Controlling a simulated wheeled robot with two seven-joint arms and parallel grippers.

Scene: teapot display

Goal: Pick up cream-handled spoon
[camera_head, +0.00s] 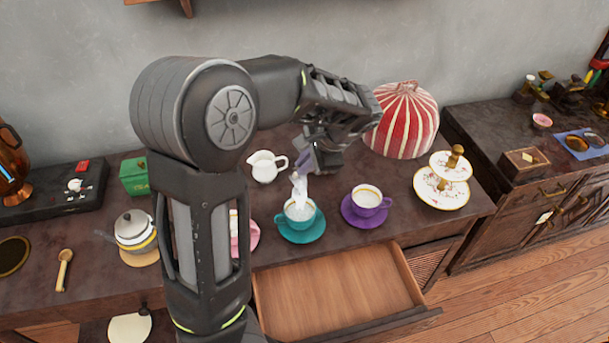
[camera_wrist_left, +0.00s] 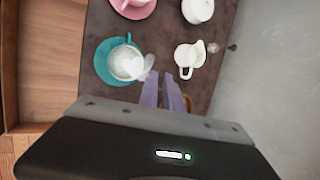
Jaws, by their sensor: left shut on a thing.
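My left gripper (camera_head: 304,164) is above and behind the teal cup (camera_head: 300,209) on its teal saucer (camera_head: 301,234). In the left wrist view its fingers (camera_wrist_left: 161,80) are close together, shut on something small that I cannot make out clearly. A whitish, blurred shape (camera_head: 299,188) lies between the fingertips and the cup; I cannot tell whether it is a cream-handled spoon. My right gripper is not in view.
A white creamer (camera_head: 264,167), a purple cup (camera_head: 367,199), a red-and-cream striped cozy (camera_head: 407,122) and a tiered plate stand (camera_head: 442,190) surround the gripper. An open, empty drawer (camera_head: 335,291) juts out in front.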

